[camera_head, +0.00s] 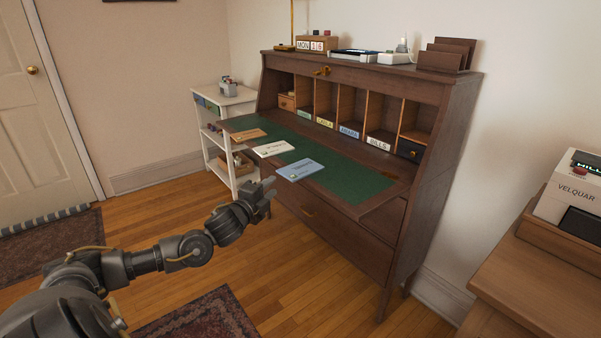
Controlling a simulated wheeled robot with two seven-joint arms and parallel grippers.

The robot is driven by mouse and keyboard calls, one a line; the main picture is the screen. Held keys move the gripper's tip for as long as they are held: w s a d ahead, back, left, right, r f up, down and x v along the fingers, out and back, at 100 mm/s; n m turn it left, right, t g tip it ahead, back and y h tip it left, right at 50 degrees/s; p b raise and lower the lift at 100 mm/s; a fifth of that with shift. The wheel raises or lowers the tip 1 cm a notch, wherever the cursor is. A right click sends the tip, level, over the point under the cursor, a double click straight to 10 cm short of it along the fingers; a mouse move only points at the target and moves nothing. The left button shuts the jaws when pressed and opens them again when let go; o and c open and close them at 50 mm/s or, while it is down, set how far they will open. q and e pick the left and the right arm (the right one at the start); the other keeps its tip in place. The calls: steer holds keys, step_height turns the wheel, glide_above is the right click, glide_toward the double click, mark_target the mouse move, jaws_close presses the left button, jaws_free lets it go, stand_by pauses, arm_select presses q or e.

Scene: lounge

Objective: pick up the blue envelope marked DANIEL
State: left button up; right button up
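A blue envelope (300,170) lies flat near the front edge of the green desk surface of the open writing desk. Its writing is too small to read. A white envelope (273,148) and a tan envelope (248,135) lie in a row to its left and farther back. My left gripper (268,188) is just in front of the desk's front edge, left of and slightly below the blue envelope, apart from it. Its fingers are small and dark, so I cannot tell their opening. My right gripper is not in view.
The desk's pigeonholes (352,106) carry coloured labels. A white side table (222,105) stands left of the desk. A wooden cabinet (530,280) with a white VELQUAR device (572,192) is at the right. Green desk surface (350,186) right of the blue envelope is clear.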

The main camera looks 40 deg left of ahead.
mark_target(285, 175)
arm_select(q)
steer(key=shift+w+a+f, duration=0.1)
steer(key=shift+w+a, duration=0.05)
steer(key=shift+w, duration=0.9)
steer(key=shift+w+a, duration=0.1)
steer(key=shift+w, duration=0.95)
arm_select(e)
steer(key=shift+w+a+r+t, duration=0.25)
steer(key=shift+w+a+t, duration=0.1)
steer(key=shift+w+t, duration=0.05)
